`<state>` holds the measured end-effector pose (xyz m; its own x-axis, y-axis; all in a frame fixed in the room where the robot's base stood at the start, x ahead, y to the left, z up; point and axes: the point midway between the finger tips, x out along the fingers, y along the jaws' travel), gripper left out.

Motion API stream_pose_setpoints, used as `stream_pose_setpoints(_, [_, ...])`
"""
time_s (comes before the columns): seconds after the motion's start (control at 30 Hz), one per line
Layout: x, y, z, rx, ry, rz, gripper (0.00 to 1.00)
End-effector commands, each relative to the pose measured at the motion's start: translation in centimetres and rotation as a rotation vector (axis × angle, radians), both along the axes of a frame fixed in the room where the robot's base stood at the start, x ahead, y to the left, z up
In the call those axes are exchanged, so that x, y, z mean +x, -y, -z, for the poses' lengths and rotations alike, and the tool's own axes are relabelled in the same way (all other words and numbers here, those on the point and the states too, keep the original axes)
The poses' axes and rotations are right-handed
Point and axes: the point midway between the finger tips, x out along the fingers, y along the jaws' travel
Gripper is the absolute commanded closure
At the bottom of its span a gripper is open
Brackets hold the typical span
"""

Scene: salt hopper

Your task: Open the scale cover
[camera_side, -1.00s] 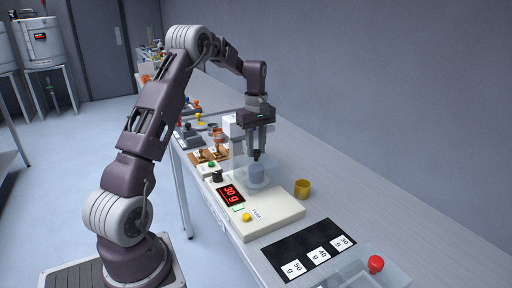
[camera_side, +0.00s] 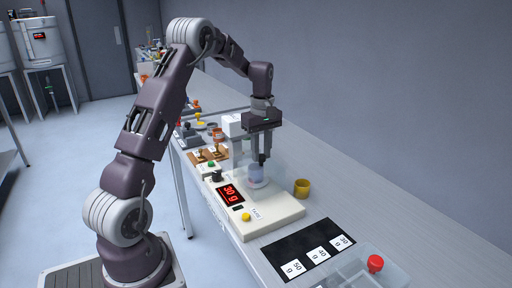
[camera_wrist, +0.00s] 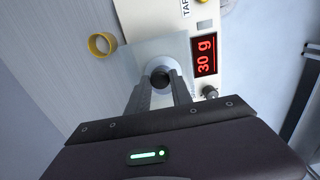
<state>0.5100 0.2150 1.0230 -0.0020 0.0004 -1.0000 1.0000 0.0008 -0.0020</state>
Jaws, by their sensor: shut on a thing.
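The scale (camera_side: 270,219) is a cream box on the bench, with a red display (camera_side: 230,194) reading 30 g. Its clear cover (camera_side: 241,166) shows faintly around a small pale cup (camera_side: 256,173) over the round pan. In the wrist view the cover (camera_wrist: 140,60) is a pale see-through square. My gripper (camera_side: 262,160) points down over the pan area. I cannot tell whether the cover is lifted or still seated.
A yellow cup (camera_side: 302,188) stands on the bench to the right of the scale. A black mat (camera_side: 290,243) with labelled squares and a clear bin with a red knob (camera_side: 375,263) are in front. Small brown stands (camera_side: 208,154) and other items are behind. A wall runs along the right.

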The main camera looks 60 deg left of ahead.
Motion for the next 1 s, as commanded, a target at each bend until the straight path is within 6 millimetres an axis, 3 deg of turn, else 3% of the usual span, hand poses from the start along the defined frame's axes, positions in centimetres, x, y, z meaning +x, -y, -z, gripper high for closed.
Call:
stream_pose_setpoints(0.1, [0.1, 3.5, -0.2, 0.0, 0.003, 0.007, 1.0])
stream_pose_setpoints(0.3, [0.1, 7.3, -0.1, 0.0, 0.004, 0.004, 1.0])
stream_pose_setpoints(0.7, [0.1, 8.2, -0.1, -0.001, 0.006, 0.0, 1.0])
stream_pose_setpoints(0.73, [0.1, 8.2, -0.1, 0.0, 0.006, 0.0, 0.7])
stream_pose_setpoints(0.8, [0.1, 8.2, -0.1, 0.0, 0.005, 0.0, 0.56])
stream_pose_setpoints(0.83, [0.1, 8.2, -0.1, 0.0, 0.005, 0.0, 0.52])
stream_pose_setpoints(1.0, [0.0, 8.2, -0.1, -0.001, 0.003, 0.0, 0.52])
